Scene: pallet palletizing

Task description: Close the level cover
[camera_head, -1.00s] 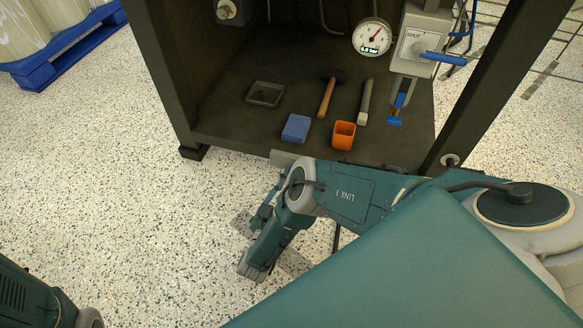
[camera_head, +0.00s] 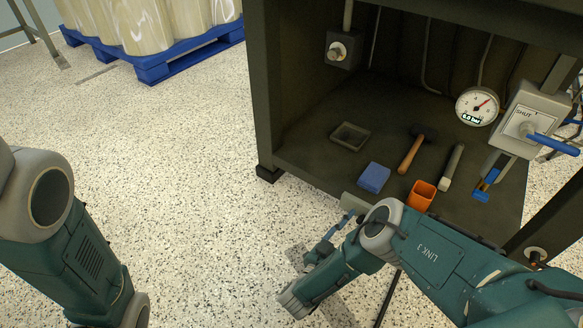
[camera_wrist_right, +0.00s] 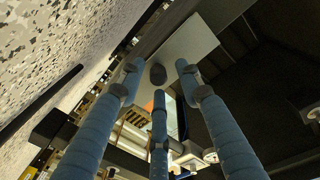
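Nothing in the head view is clearly the level cover. A small pale grey plate (camera_head: 353,203) shows at the cabinet's front lower edge, just beyond my right wrist. The right wrist view shows a pale flat panel (camera_wrist_right: 198,45) with a dark rounded knob (camera_wrist_right: 157,73) in front of my fingers. I cannot tell whether these belong together. My right gripper (camera_wrist_right: 158,78) has its three blue fingers spread, with nothing visibly clamped; contact with the panel is unclear.
A blue pallet (camera_head: 190,55) stands behind. Floor at left is clear.

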